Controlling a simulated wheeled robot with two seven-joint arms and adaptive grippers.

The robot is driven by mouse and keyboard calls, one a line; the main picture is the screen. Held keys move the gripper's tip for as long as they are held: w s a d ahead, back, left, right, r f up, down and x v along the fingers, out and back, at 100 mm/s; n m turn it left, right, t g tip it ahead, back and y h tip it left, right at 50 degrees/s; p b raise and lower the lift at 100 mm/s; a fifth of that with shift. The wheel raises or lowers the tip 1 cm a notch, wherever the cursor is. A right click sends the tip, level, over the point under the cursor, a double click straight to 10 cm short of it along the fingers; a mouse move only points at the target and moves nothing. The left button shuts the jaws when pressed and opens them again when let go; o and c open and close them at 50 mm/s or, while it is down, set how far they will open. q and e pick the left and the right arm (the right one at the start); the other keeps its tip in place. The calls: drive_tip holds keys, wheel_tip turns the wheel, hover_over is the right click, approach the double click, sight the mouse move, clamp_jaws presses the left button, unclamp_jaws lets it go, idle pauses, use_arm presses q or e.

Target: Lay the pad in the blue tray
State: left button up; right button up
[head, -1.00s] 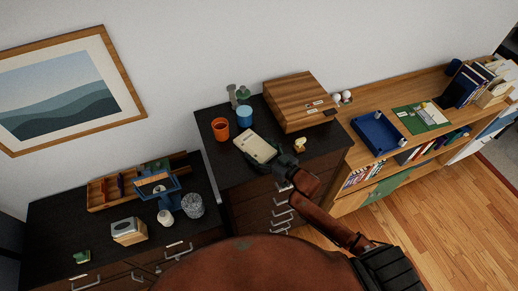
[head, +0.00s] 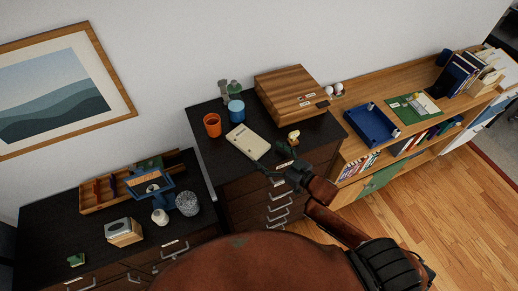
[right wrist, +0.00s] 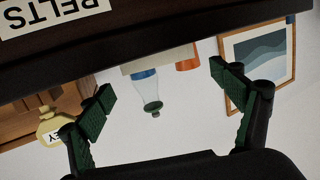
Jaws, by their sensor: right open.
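The pad, a cream flat block (head: 248,141), lies on the dark dresser top, near its front edge. It seems to show as a pale strip in the right wrist view (right wrist: 160,61). The blue tray (head: 370,125) sits on the wooden shelf unit to the right, with small pale items at its rim. My right gripper (head: 276,161) is open and empty at the dresser's front edge, just right of and nearer than the pad, apart from it. Its two green-padded fingers (right wrist: 168,90) are spread in the right wrist view. My left gripper is out of view.
An orange cup (head: 212,125), a blue cup (head: 236,111) and a bottle stand behind the pad. A wooden box (head: 290,95) and a small yellowish object (head: 294,137) are to its right. A green board (head: 414,106) lies beside the tray.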

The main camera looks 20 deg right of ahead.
sight(250, 142)
drive_tip(key=shift+v, duration=1.1)
drive_tip(key=shift+o, duration=0.4)
drive_tip(key=shift+s+r, duration=0.1)
drive_tip(key=shift+s, duration=0.1)
drive_tip(key=w+a+r+g, duration=0.1)
drive_tip(key=w+a+r+g+p, duration=0.1)
drive_tip(key=w, duration=0.1)
drive_tip(key=w+a+r+g, duration=0.1)
drive_tip(key=w+a, duration=0.1)
drive_tip(key=shift+r+h, duration=0.1)
drive_tip(key=shift+h, duration=0.2)
drive_tip(key=shift+w+d+r+g+h+p, duration=0.2)
drive_tip(key=shift+d+g+h+p, duration=0.1)
drive_tip(key=shift+g, duration=0.3)
drive_tip(key=shift+d+h, duration=0.3)
drive_tip(key=x, duration=0.2)
drive_tip(key=p+x, duration=0.1)
drive_tip(key=x, duration=0.1)
drive_tip(key=f+p+x, duration=0.1)
drive_tip(key=x, duration=0.1)
drive_tip(key=shift+d+f, duration=0.1)
drive_tip(key=shift+d, duration=0.1)
drive_tip(key=shift+w+a+f, duration=0.2)
drive_tip(key=shift+w+f, duration=0.2)
drive_tip(key=shift+w, duration=0.1)
drive_tip(key=shift+c, duration=0.4)
